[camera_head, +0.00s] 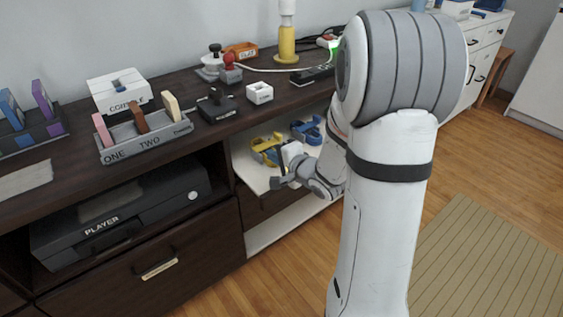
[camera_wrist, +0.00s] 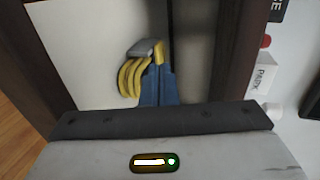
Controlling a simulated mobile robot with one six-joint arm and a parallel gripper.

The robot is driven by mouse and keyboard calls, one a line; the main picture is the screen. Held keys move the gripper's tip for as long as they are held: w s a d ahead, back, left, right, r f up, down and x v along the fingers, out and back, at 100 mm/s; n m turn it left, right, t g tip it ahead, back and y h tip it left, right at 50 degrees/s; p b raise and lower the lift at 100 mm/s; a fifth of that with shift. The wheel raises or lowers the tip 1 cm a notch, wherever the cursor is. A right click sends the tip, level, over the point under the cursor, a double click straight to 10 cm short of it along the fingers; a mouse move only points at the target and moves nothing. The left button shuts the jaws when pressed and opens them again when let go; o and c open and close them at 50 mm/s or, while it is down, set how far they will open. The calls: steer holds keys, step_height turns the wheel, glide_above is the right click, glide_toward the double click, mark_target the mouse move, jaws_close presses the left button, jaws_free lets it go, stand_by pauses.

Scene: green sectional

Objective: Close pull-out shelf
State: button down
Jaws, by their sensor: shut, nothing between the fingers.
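The pull-out shelf (camera_head: 247,170) is a white board in the right bay of the dark cabinet, with a dark front panel below it. It appears to extend from the bay; how far is hard to tell. A yellow object (camera_head: 264,147) and a blue object (camera_head: 309,131) rest on it. My gripper (camera_head: 278,182) is shut and empty, close to the shelf's front edge; I cannot tell whether it touches. In the wrist view, the white board (camera_wrist: 92,45) lies beyond my gripper's dark palm, with yellow and blue shapes at its right side.
The cabinet top holds a grey rack (camera_head: 145,138), a white box (camera_head: 260,92), a joystick (camera_head: 230,68) and a yellow lamp base (camera_head: 287,45). A black player (camera_head: 120,217) sits in the left bay above a handled drawer (camera_head: 150,285). Wooden floor and a striped rug (camera_head: 490,260) lie to the right.

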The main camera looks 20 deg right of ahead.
mark_target(258, 149)
steer(key=b+x, duration=0.1)
steer(key=x, duration=0.2)
steer(key=shift+w+f, duration=0.15)
steer(key=shift+w, duration=0.05)
steer(key=shift+w+a, duration=0.1)
steer(key=shift+w, duration=0.1)
steer(key=w+p, duration=0.1)
steer(key=w, duration=0.1)
steer(key=w+a, duration=0.1)
steer(key=w, duration=0.1)
steer(key=shift+a+p, duration=0.2)
steer(key=shift+p, duration=0.15)
steer(key=shift+w+a, duration=0.15)
steer(key=shift+w, duration=0.15)
steer(key=shift+s, duration=0.1)
